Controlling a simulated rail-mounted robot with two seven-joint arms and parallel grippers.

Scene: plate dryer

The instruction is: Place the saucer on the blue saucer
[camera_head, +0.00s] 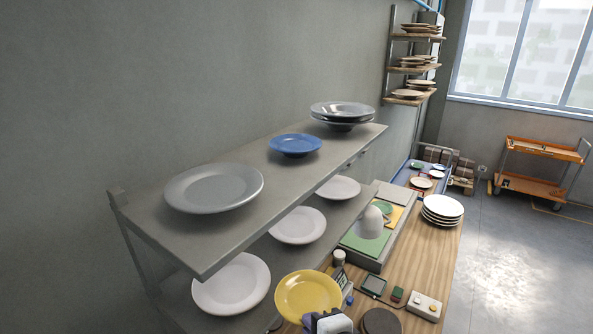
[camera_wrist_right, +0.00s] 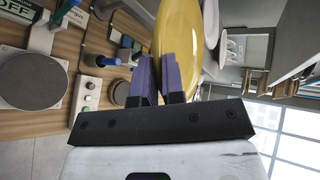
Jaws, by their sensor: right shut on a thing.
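A yellow saucer (camera_head: 305,294) is held by my right gripper (camera_head: 328,317) at the bottom middle of the head view, in front of the lower shelf. The right wrist view shows the purple fingers shut on the rim of the yellow saucer (camera_wrist_right: 180,38). The blue saucer (camera_head: 295,144) lies on the top shelf (camera_head: 225,232), between a large grey plate (camera_head: 212,188) and a stack of grey plates (camera_head: 342,112). Nothing rests on the blue saucer. My left gripper is in neither view.
White plates (camera_head: 297,225) stand on the lower shelf under the top shelf. Space above the top shelf is free.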

